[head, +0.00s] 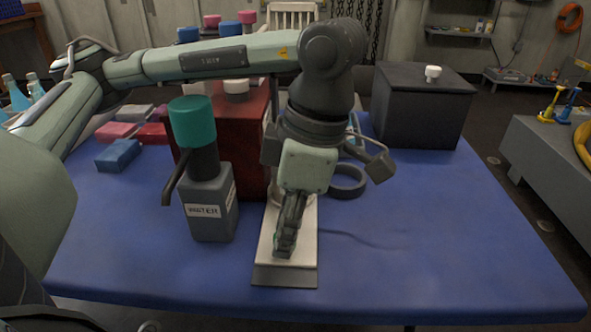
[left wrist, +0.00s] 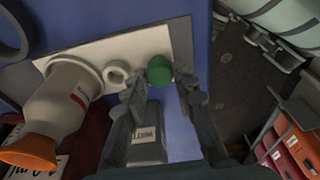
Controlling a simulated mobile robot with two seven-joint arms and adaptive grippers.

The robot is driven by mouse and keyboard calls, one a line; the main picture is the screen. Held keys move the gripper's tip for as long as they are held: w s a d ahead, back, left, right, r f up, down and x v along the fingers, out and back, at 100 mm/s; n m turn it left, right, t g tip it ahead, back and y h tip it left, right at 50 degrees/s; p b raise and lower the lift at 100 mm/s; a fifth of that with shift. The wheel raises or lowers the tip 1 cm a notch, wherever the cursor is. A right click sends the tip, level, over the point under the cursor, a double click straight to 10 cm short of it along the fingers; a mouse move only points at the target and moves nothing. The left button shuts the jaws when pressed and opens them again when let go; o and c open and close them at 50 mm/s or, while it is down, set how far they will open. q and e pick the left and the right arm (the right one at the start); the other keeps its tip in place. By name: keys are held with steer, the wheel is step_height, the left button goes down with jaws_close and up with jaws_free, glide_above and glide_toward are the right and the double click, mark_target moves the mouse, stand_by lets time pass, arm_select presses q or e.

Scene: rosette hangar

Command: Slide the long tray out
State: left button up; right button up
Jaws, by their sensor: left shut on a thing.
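The long tray (head: 303,240), pale with a grey front lip, lies on the blue table and runs toward its front edge. It also shows in the left wrist view (left wrist: 72,50). My left gripper (head: 285,245) points down over the tray's near part. In the left wrist view its fingers (left wrist: 163,92) are shut on a green round thing (left wrist: 159,69) at the tray's end; whether this is fixed to the tray I cannot tell. A white ring (left wrist: 117,74) and a white bottle with an orange tip (left wrist: 62,100) stand on the tray. My right gripper is not in view.
A grey bottle with a teal cap (head: 210,205) stands close left of the tray. Behind are a dark red box (head: 250,130), a black ring (head: 347,182) and a black box (head: 420,110). The blue table (head: 430,240) is clear at right.

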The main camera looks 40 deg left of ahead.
arm_select(q)
steer(key=shift+s+d, duration=0.35)
steer(key=shift+s, duration=0.2)
steer(key=shift+s+d, duration=0.35)
steer(key=shift+s, duration=0.2)
steer(key=o, duration=0.9)
steer(key=shift+c, duration=0.2)
steer(key=shift+r, duration=0.1)
step_height(320, 180, up, 7)
steer(key=p, duration=0.4)
